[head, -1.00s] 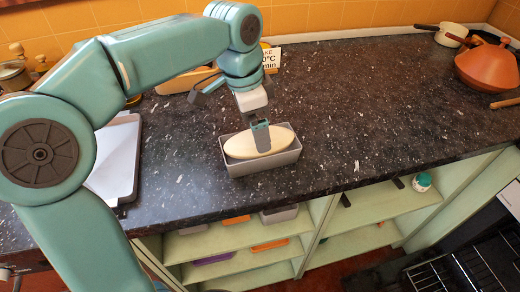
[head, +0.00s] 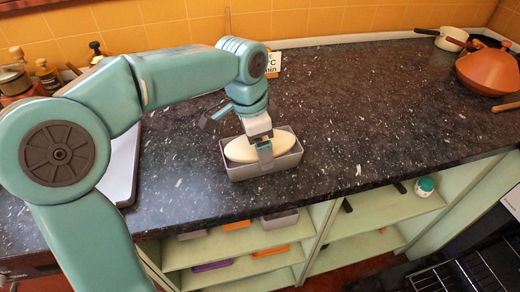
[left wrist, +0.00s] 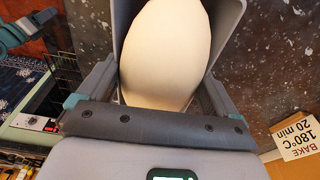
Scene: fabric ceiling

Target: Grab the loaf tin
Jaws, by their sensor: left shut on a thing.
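The grey loaf tin (head: 283,167) sits on the dark speckled counter, with a pale oval loaf of dough (head: 285,143) in it. My left gripper (head: 264,150) reaches down over the tin from above. In the left wrist view the fingers stand on either side of the tin (left wrist: 228,25), with the dough (left wrist: 165,50) between them. The gripper is shut on the tin. The fingertips are partly hidden.
A tray (head: 123,165) lies left of the tin, partly behind my arm. A bake card (head: 273,64) stands behind it. An orange pot (head: 490,70) and a white pan (head: 450,38) are at the far right. Open shelves (head: 375,208) lie below the counter edge. The counter right of the tin is clear.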

